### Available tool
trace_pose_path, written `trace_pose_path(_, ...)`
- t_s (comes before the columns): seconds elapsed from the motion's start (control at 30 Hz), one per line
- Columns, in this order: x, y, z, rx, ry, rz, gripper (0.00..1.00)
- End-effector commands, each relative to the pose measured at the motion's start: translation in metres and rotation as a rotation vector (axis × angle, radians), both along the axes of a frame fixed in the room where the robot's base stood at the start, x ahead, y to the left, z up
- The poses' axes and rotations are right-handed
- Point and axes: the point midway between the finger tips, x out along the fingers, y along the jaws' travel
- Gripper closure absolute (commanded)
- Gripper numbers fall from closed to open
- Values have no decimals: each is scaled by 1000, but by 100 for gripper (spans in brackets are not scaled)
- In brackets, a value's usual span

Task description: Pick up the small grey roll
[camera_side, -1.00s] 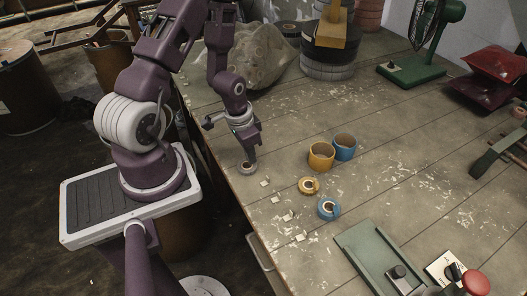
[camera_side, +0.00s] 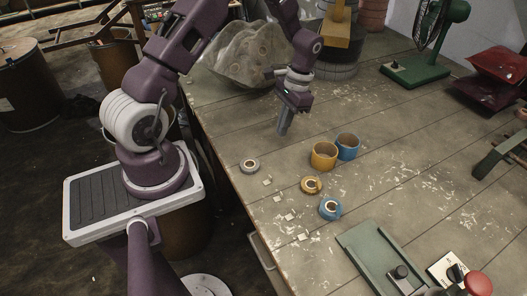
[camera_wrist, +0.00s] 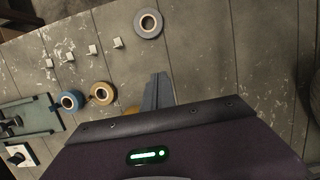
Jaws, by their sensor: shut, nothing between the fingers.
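The small grey roll (camera_side: 249,166) lies flat on the worktable near its left edge in the side view. It also shows at the top of the wrist view (camera_wrist: 148,23), beyond my fingertips. My gripper (camera_side: 282,131) is shut and empty, fingers pointing down, above the table to the right of and behind the roll. In the wrist view my closed fingers (camera_wrist: 160,80) are apart from the roll.
A small yellow roll (camera_side: 311,185) and a small blue roll (camera_side: 330,208) lie nearer the front. A larger yellow roll (camera_side: 324,155) and a larger blue roll (camera_side: 347,146) stand close to my gripper. Pale scraps (camera_side: 290,217) lie along the table edge.

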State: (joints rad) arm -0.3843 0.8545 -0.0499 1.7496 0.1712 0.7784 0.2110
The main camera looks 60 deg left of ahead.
Motion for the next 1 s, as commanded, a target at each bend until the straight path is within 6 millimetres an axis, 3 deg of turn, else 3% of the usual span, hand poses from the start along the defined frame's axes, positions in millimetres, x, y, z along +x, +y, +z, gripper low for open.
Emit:
trace_pose_path(0.37,-22,0,-81,-1,3,1,100)
trace_pose_path(0.6,-55,1,-77,1,0,1,100)
trace_pose_path(1.0,-60,1,-77,1,-1,1,100)
